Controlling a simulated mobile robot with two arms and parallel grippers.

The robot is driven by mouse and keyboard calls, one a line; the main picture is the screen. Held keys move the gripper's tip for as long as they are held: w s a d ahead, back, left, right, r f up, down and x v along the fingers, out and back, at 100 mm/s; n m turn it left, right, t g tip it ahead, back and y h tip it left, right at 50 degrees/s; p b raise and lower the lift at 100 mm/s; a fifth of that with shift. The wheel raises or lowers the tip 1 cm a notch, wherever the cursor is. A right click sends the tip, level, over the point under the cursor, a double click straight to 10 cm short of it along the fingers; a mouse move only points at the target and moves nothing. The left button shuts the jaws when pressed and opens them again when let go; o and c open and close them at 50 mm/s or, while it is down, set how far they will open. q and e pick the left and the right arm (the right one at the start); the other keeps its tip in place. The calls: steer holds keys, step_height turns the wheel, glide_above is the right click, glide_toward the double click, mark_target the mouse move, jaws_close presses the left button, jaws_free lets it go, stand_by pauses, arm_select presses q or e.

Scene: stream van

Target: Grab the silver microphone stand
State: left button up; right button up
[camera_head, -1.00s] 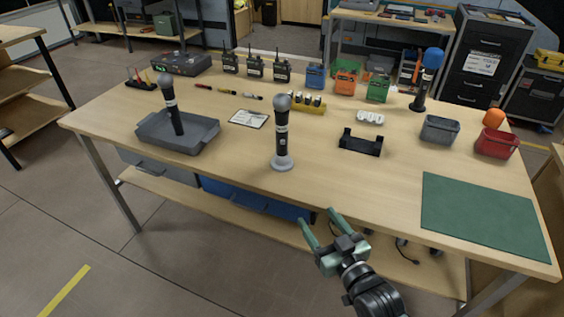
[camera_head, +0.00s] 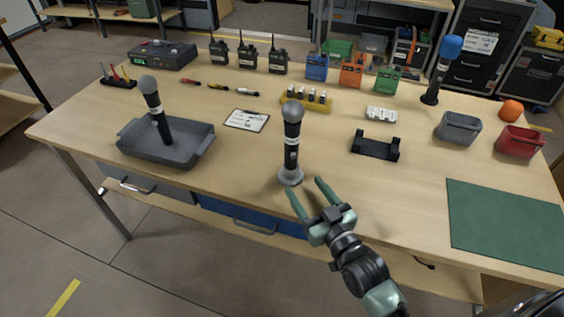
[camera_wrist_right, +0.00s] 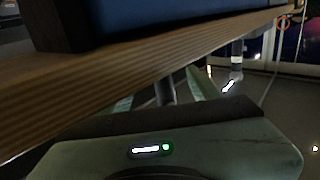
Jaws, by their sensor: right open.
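A microphone with a grey head and black body (camera_head: 292,140) stands upright on a round silver-grey stand base (camera_head: 290,178) near the table's front edge. My right gripper (camera_head: 308,195) is open and empty, just in front and to the right of that base, apart from it as far as I can tell. In the right wrist view my gripper's fingers (camera_wrist_right: 155,100) are spread below a wooden edge (camera_wrist_right: 130,85), and no microphone shows between them. My left gripper is not in view.
Left of the stand, a grey tray (camera_head: 190,158) holds another microphone (camera_head: 155,106), tilted. A black cradle (camera_head: 376,147) lies to the right, behind a green mat (camera_head: 505,225). A blue-headed microphone (camera_head: 442,70) stands at the back right. Bare tabletop surrounds the stand.

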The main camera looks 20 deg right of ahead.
mark_target(295, 171)
steer(key=shift+w+r, duration=0.1)
steer(key=shift+w, duration=0.35)
steer(key=shift+w+a+r, duration=0.1)
steer(key=shift+w, duration=0.1)
steer(key=shift+w+a+r, duration=0.15)
steer(key=shift+w+r, duration=0.1)
steer(key=shift+w, duration=0.55)
steer(key=w, duration=0.3)
steer(key=shift+w+a+f+p, duration=0.1)
steer(key=shift+w+a+p, duration=0.25)
steer(key=shift+w, duration=0.15)
steer(key=c, duration=1.3)
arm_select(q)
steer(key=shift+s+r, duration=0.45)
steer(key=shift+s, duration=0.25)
arm_select(e)
jaws_close()
